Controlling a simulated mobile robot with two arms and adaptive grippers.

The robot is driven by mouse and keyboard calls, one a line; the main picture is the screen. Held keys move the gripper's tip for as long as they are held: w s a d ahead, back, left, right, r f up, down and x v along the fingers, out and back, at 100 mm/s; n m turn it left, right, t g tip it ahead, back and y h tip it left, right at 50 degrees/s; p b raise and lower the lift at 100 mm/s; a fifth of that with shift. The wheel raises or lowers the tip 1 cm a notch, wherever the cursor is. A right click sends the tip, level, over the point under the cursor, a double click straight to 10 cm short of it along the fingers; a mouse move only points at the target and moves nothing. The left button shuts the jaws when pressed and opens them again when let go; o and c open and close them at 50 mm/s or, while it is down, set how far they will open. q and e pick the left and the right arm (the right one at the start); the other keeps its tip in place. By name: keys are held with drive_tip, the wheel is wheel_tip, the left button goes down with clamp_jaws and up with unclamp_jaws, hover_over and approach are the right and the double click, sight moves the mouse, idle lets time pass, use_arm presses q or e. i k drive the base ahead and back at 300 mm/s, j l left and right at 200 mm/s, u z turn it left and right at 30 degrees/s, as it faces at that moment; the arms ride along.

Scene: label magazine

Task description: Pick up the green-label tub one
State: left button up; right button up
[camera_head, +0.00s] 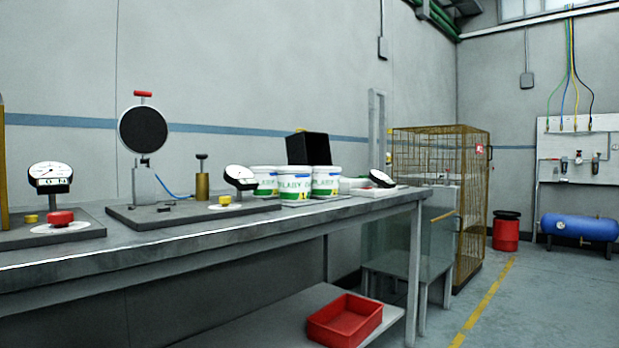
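Three white tubs with green labels stand close together on the workbench, in the middle of the head view. The left tub (264,181) is partly covered by a gauge in front of it. The middle tub (294,185) stands nearest, with a yellow mark low on its label. The right tub (326,181) also shows a yellow mark. All have white lids. Which tub is number one I cannot read for certain. Neither of my grippers is in view.
The grey workbench (200,243) carries dial gauges on base plates, one gauge (240,177) close left of the tubs. A black box (308,149) stands behind them. A red tray (345,320) sits on the lower shelf.

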sight(294, 183)
drive_tip(key=i+l+z, duration=0.1)
drive_tip(key=z, duration=1.15)
drive_tip(key=i, duration=1.5)
drive_tip(key=i+l, duration=0.1)
drive_tip(key=i, duration=1.4)
drive_tip(key=i+l+u, duration=0.1)
drive_tip(key=i, duration=1.4)
drive_tip(key=u, duration=0.45)
drive_tip(key=i+u, duration=0.15)
drive_tip(key=u, duration=0.35)
drive_tip(key=l+u, duration=0.1)
drive_tip(key=u, duration=0.35)
drive_tip(key=i+u, duration=0.1)
drive_tip(key=u, duration=0.35)
drive_tip(key=l+u, duration=0.15)
drive_tip(key=u, duration=0.3)
drive_tip(key=i+j+u, duration=0.15)
drive_tip(key=u, duration=0.3)
drive_tip(key=i+j+u, duration=0.1)
drive_tip(key=u, duration=0.35)
drive_tip(key=i+u, duration=0.2)
drive_tip(key=u, duration=0.25)
